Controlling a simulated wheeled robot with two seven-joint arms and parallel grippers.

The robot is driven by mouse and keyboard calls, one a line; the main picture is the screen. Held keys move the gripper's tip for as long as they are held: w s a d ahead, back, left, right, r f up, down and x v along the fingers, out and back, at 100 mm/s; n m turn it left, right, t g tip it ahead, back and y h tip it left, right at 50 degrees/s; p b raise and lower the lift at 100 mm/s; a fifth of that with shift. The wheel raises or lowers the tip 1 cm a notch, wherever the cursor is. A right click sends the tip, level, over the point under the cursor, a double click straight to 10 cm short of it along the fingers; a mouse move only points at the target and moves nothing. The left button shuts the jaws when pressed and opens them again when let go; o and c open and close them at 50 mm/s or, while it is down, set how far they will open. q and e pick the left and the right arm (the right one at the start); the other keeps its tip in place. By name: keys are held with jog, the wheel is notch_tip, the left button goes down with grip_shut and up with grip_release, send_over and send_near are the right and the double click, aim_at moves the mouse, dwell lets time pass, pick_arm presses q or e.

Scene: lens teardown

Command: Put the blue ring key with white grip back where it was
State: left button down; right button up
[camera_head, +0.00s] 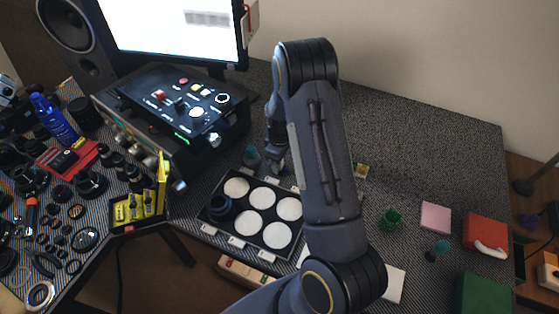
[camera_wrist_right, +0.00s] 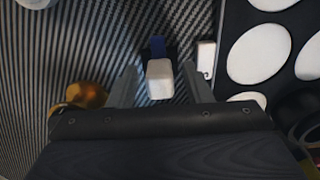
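The ring key shows in the right wrist view as a white block grip (camera_wrist_right: 159,80) with a blue part (camera_wrist_right: 157,47) beyond it, over the striped mat. My right gripper (camera_wrist_right: 160,88) has its two fingers apart, one on each side of the white grip, with a visible gap on both sides. In the head view my right gripper (camera_head: 277,160) points down at the far edge of the black tray (camera_head: 206,221). The key cannot be made out there. Whether it rests on the mat or in a holder is unclear. My left gripper is not in view.
The tray holds several white discs and a dark lens part (camera_head: 221,208). A control box (camera_head: 180,110) and monitor (camera_head: 170,25) stand behind left.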

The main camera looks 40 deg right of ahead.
jog(key=shift+r+p, duration=0.75)
jog(key=shift+p, duration=0.05)
jog(key=s+a+r+m+t+y+b, duration=0.1)
jog(key=s+a+r, duration=0.1)
jog(key=r, duration=0.7)
jog(key=s+a+r+m+t+y, duration=0.1)
jog(key=s+a+r, duration=0.15)
jog(key=r, duration=0.65)
jog(key=s+a+r+m+t+y, duration=0.1)
jog(key=s+a+r+m, duration=0.1)
jog(key=s+a, duration=0.5)
jog(key=s+a+r+m+t, duration=0.2)
jog(key=s+a, duration=0.5)
jog(key=s, duration=0.4)
jog(key=shift+s+r+m+t+y, duration=0.35)
jog(key=shift+r+m, duration=0.25)
jog(key=shift+r, duration=0.8)
jog(key=shift+a, duration=0.1)
